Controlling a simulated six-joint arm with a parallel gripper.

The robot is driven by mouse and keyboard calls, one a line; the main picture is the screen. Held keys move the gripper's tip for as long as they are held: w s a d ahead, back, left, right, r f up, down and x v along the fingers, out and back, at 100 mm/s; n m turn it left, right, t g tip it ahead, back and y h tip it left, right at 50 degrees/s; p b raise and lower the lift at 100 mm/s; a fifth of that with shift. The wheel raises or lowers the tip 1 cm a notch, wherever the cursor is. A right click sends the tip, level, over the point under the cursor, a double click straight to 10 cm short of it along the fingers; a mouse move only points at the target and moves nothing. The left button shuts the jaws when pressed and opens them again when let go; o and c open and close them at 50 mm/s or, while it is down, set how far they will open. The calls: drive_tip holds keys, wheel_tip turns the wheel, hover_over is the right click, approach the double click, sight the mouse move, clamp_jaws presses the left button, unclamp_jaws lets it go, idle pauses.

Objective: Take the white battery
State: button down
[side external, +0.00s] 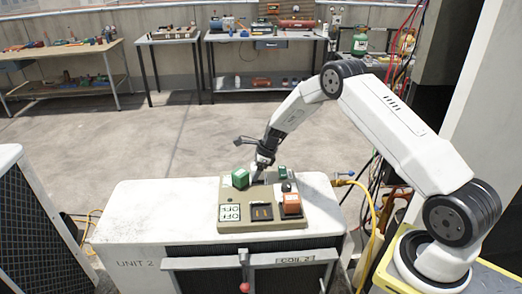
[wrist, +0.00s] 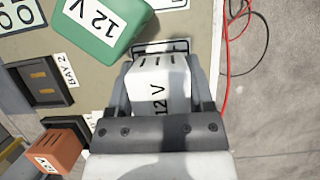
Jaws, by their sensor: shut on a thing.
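The white battery (wrist: 158,72), marked 12 V, sits between the two fingers of my gripper (wrist: 160,88) in the wrist view. The fingers are shut on its sides. A dark frame shows at its far end; I cannot tell whether the battery is seated or lifted. In the side view my gripper (side external: 262,166) points down over the back of the beige panel (side external: 240,228), and the battery is mostly hidden there. A green battery (wrist: 105,22) lies close to the left of the white one.
An empty dark bay marked BAY 2 (wrist: 42,72) is at left in the wrist view. An orange battery (side external: 291,204) stands at the panel's right. The panel rests on a white condenser unit (side external: 140,210) with free top at left. Red and black cables (wrist: 240,35) run alongside.

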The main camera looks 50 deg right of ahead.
drive_tip(key=shift+r, duration=0.25)
drive_tip(key=shift+r, duration=0.55)
drive_tip(key=s+a+r, duration=0.3)
drive_tip(key=s+r, duration=0.8)
drive_tip(key=s, duration=0.2)
drive_tip(key=shift+s+r, duration=0.2)
drive_tip(key=shift+s, duration=0.15)
